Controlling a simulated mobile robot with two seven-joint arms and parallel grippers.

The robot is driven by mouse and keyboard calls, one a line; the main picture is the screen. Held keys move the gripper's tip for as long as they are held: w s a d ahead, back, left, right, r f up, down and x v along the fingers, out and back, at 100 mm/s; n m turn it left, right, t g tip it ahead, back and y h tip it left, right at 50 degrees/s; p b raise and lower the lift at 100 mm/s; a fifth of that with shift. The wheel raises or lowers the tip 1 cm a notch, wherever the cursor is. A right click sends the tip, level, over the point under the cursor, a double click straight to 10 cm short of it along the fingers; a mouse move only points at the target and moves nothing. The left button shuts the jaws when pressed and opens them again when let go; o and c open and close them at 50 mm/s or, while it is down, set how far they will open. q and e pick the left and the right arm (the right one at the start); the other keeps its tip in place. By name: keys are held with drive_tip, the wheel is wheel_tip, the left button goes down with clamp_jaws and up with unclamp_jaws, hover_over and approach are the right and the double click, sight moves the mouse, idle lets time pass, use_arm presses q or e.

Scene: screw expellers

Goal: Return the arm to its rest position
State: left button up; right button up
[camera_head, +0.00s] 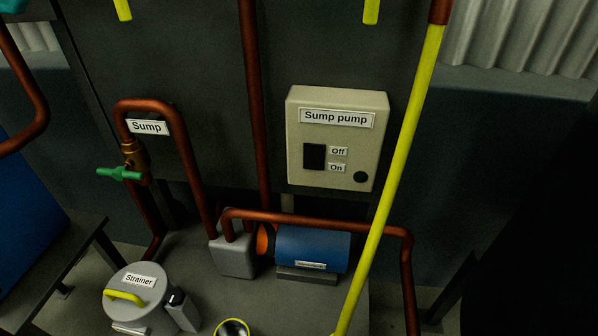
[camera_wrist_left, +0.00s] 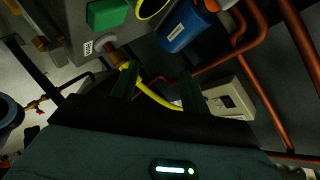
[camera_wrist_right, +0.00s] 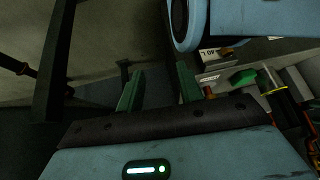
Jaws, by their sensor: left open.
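My left gripper (camera_wrist_left: 158,84) shows in the left wrist view. Its two dark green fingers stand apart with no object held between them. Beyond them are a yellow pipe and the beige sump pump box (camera_wrist_left: 225,98). My right gripper (camera_wrist_right: 159,82) shows in the right wrist view with its fingers apart and nothing held between them. A pale blue rounded body (camera_wrist_right: 240,22) lies beyond it at the upper right. Neither gripper shows in the head view.
The head view shows the sump pump switch box (camera_head: 338,140), a green-handled sump valve (camera_head: 120,173), a blue pump (camera_head: 312,249) and a grey strainer (camera_head: 135,295) with a yellow handle. Copper pipes and a long yellow pipe (camera_head: 398,150) cross the area. A dark bench (camera_head: 50,270) stands at left.

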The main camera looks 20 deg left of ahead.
use_arm(q)
drive_tip(key=s+d+f+n+g+y, duration=0.25)
drive_tip(key=s+f+n, duration=0.25)
drive_tip(key=s+n, duration=0.25)
drive_tip(key=s+d+f+n+g+y, duration=0.1)
drive_tip(key=s+f+n+g+y, duration=0.15)
drive_tip(key=s+f+n, duration=0.5)
drive_tip(key=w+r+p, duration=0.2)
drive_tip(key=r+p, duration=0.7)
drive_tip(key=r, duration=0.1)
drive_tip(key=w+r+m+t+h+p, duration=0.1)
drive_tip(key=w+r+p, duration=0.1)
drive_tip(key=r+p, duration=0.7)
wheel_tip(320, 180, up, 3)
drive_tip(key=shift+f+t, duration=0.2)
drive_tip(key=shift+t, duration=0.1)
use_arm(e)
drive_tip(key=w+r+t, duration=0.1)
drive_tip(key=w+r, duration=0.2)
drive_tip(key=r, duration=0.6)
drive_tip(key=w+r+t, duration=0.1)
drive_tip(key=w+r, duration=0.2)
drive_tip(key=r, duration=0.6)
drive_tip(key=shift+d+r, duration=0.2)
drive_tip(key=shift+r, duration=0.2)
drive_tip(key=shift+s, duration=0.1)
use_arm(q)
drive_tip(key=shift+c, duration=1)
